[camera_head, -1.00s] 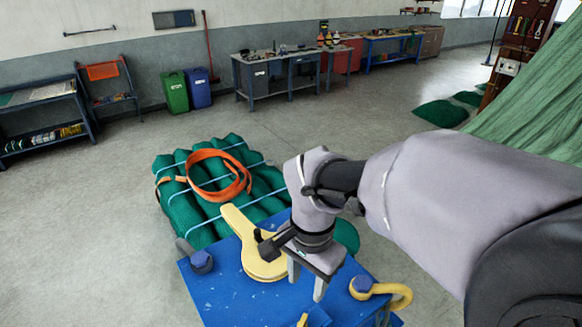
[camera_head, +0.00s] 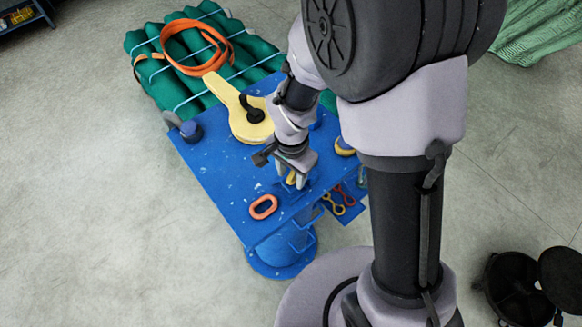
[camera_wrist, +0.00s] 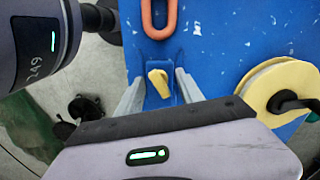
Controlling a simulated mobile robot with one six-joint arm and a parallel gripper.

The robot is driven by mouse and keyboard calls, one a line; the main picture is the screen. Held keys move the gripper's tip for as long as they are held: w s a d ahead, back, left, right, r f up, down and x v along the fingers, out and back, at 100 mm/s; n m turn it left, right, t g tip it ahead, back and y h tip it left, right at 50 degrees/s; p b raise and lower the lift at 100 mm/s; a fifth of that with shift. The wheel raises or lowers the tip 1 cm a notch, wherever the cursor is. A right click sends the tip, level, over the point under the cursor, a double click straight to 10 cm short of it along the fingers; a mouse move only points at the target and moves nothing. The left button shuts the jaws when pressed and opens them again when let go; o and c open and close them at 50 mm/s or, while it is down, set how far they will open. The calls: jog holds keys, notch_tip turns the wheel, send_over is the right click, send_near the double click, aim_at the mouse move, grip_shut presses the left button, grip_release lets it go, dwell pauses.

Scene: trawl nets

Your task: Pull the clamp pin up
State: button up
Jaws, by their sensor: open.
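A small yellow clamp pin (camera_wrist: 158,82) stands up from a blue bracket on the blue table in the wrist view. In the head view the pin (camera_head: 291,178) is mostly hidden by my gripper (camera_head: 293,182). In the wrist view my gripper (camera_wrist: 158,90) is open, with one grey finger on each side of the pin. The fingers look apart from the pin, with a gap on both sides. How deep the fingertips reach around it I cannot tell.
The blue table (camera_head: 215,190) carries an orange-red link (camera_head: 263,207) near the pin and a yellow disc with a handle (camera_head: 250,122). A blue-topped post (camera_head: 190,131) stands at its left edge. Green rolls (camera_head: 165,75) with an orange strap (camera_head: 196,45) lie behind.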

grip_shut()
dwell(1.4)
